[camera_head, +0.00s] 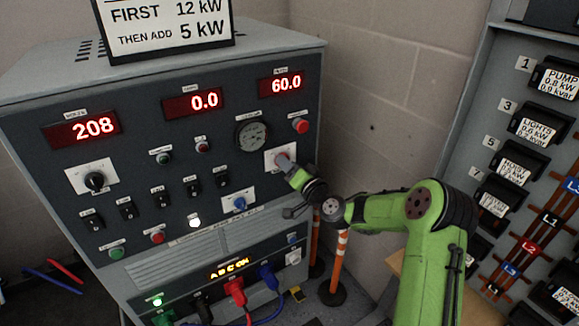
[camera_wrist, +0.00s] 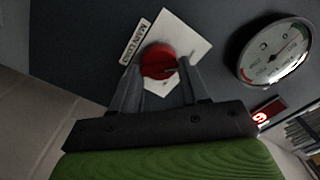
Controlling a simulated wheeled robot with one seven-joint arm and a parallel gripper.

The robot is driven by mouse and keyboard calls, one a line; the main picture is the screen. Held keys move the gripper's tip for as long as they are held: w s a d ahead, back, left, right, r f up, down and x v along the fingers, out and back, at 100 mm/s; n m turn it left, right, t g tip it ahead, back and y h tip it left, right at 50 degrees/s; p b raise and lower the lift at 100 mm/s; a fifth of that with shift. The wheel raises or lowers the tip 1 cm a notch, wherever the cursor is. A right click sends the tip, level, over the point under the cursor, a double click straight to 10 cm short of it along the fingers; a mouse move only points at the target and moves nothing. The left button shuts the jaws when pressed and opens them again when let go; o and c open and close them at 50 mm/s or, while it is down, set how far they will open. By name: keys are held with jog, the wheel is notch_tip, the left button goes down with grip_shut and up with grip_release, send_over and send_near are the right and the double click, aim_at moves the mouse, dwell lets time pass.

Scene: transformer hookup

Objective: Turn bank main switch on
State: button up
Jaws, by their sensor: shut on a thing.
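A red rotary knob (camera_wrist: 157,58) sits on a square white plate (camera_wrist: 190,40) on the dark panel of the grey cabinet. A small label (camera_wrist: 135,42) beside it appears to read MAIN LOAD. My gripper (camera_wrist: 159,68) has its two fingers on either side of the red knob, shut on it. In the head view, my gripper (camera_head: 286,168) reaches the same white plate (camera_head: 271,158) from the right and covers most of the knob. The knob's exact setting is hard to tell.
The panel has red displays reading 208 (camera_head: 82,131), 0.0 (camera_head: 193,102) and 60.0 (camera_head: 280,84). A round gauge (camera_head: 252,136) and a red button (camera_head: 300,125) are close above the knob. A blue switch (camera_head: 240,204) is below left. A striped post (camera_head: 338,262) stands below my arm. A breaker rack (camera_head: 487,130) is at right.

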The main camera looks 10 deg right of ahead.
jog(key=shift+m, duration=0.3)
jog(key=m+p, duration=0.3)
jog(key=m, duration=0.2)
jog(key=m+p, duration=0.4)
jog(key=m, duration=0.2)
jog(key=m+p, duration=0.4)
jog(key=m, duration=0.2)
jog(key=shift+f, duration=0.25)
jog(key=shift+f, duration=0.1)
jog(key=o, duration=1.1)
jog(key=shift+c, duration=0.2)
jog(key=shift+s, duration=0.1)
